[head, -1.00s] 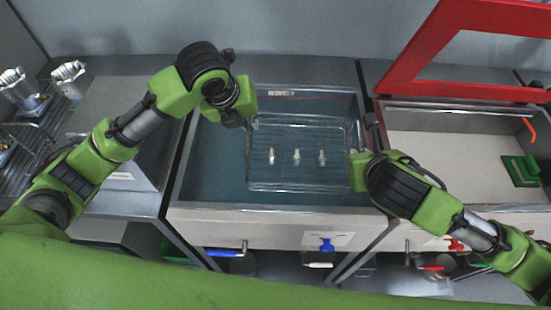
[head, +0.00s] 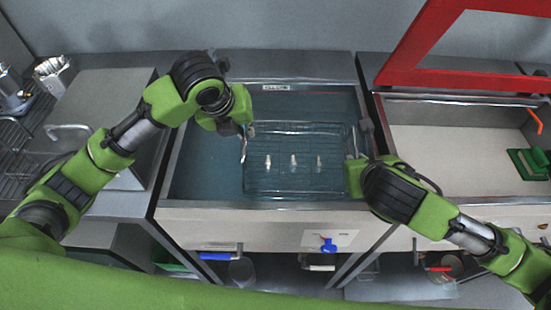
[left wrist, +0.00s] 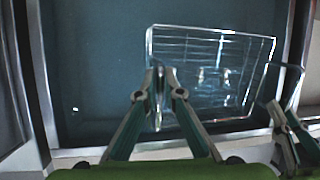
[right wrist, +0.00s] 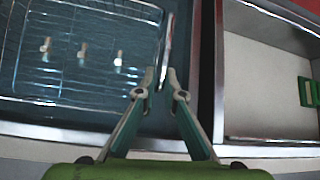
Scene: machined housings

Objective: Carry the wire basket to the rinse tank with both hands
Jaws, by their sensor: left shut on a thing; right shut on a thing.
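The wire basket (head: 296,188) is over or in the blue-green rinse tank (head: 205,215), inside its rim outline. Three small pale metal parts (head: 293,161) stand in a row in the basket. My left gripper (head: 245,130) is shut on the handle at the basket's left end; its closed fingertips show in the left wrist view (left wrist: 156,75). My right gripper (head: 351,163) is shut on the handle (right wrist: 166,50) at the right end. The basket looks roughly level. I cannot tell how deep it sits relative to the water.
A second, pale-bottomed basin (head: 450,150) with a raised red frame (head: 400,60) and a green block (head: 530,163) adjoins on the right. A grey counter (head: 90,100) lies on the left. Open water lies left of the basket.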

